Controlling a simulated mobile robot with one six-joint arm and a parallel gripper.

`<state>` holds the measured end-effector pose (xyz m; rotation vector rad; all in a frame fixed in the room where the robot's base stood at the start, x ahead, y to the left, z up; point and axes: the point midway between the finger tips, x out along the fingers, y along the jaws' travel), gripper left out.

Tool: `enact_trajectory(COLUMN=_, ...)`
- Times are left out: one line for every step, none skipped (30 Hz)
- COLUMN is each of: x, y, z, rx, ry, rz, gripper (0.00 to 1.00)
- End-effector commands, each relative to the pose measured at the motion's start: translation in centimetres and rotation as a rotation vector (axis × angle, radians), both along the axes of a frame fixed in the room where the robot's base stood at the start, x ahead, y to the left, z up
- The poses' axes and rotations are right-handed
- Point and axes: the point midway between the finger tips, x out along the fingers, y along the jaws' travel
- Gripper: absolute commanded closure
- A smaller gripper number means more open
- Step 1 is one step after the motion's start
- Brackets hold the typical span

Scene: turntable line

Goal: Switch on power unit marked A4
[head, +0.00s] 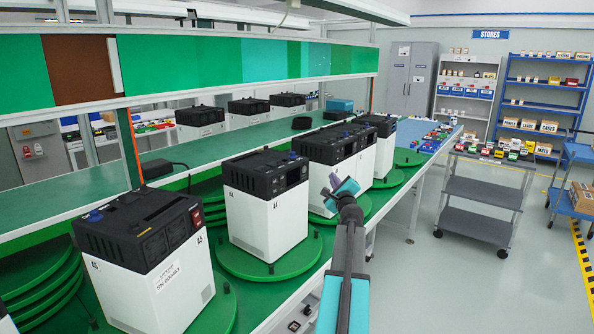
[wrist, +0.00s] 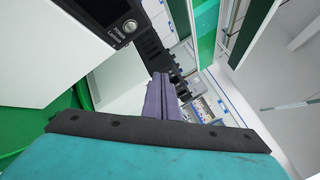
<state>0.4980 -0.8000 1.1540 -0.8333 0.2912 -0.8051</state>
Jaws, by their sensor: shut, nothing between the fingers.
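Several power units with black tops and white bodies stand on green turntables along the bench. In the head view one is at the near left (head: 150,270), one in the middle (head: 265,200), and others stand farther right (head: 335,150). My gripper (head: 331,186) is shut and empty, in front of the units right of the middle one. In the wrist view its purple fingers (wrist: 160,78) lie together, beside a unit's black panel with a round silver-rimmed control (wrist: 130,26).
A green shelf (head: 230,150) runs behind the units, with more black-topped units beyond. A grey trolley (head: 484,190) with small coloured items stands to the right, before blue stores racks (head: 545,82). The grey floor between bench and trolley is clear.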

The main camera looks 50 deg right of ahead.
Motion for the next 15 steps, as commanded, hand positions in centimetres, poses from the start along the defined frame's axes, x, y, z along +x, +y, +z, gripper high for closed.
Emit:
enact_trajectory(x=0.2, y=0.2, z=0.0, rx=0.0, ry=0.0, rz=0.003, gripper=1.0)
enact_trajectory(x=0.4, y=0.2, z=0.0, rx=0.0, ry=0.0, rz=0.004, gripper=1.0)
enact_trajectory(x=0.5, y=0.4, z=0.0, rx=0.0, ry=0.0, rz=0.006, gripper=1.0)
enact_trajectory(x=0.6, y=0.4, z=0.0, rx=0.0, ry=0.0, rz=0.008, gripper=1.0)
enact_trajectory(x=0.7, y=0.5, z=0.0, rx=0.0, ry=0.0, rz=0.009, gripper=1.0)
enact_trajectory(x=0.9, y=0.6, z=0.0, rx=0.0, ry=0.0, rz=0.011, gripper=1.0)
enact_trajectory(x=0.9, y=0.6, z=0.0, rx=0.0, ry=0.0, rz=0.012, gripper=1.0)
enact_trajectory(x=1.0, y=0.7, z=0.0, rx=0.0, ry=0.0, rz=0.013, gripper=1.0)
enact_trajectory(x=1.1, y=0.7, z=0.0, rx=0.0, ry=0.0, rz=0.013, gripper=1.0)
enact_trajectory(x=1.2, y=0.8, z=0.0, rx=0.0, ry=0.0, rz=0.015, gripper=1.0)
enact_trajectory(x=1.3, y=0.8, z=0.0, rx=0.0, ry=0.0, rz=0.016, gripper=1.0)
enact_trajectory(x=1.5, y=0.9, z=0.0, rx=0.0, ry=0.0, rz=0.016, gripper=1.0)
enact_trajectory(x=1.6, y=0.9, z=0.0, rx=0.0, ry=0.0, rz=0.017, gripper=1.0)
enact_trajectory(x=1.8, y=0.9, z=0.0, rx=0.0, ry=0.0, rz=0.017, gripper=1.0)
enact_trajectory(x=2.0, y=0.9, z=0.0, rx=0.0, ry=0.001, rz=0.018, gripper=1.0)
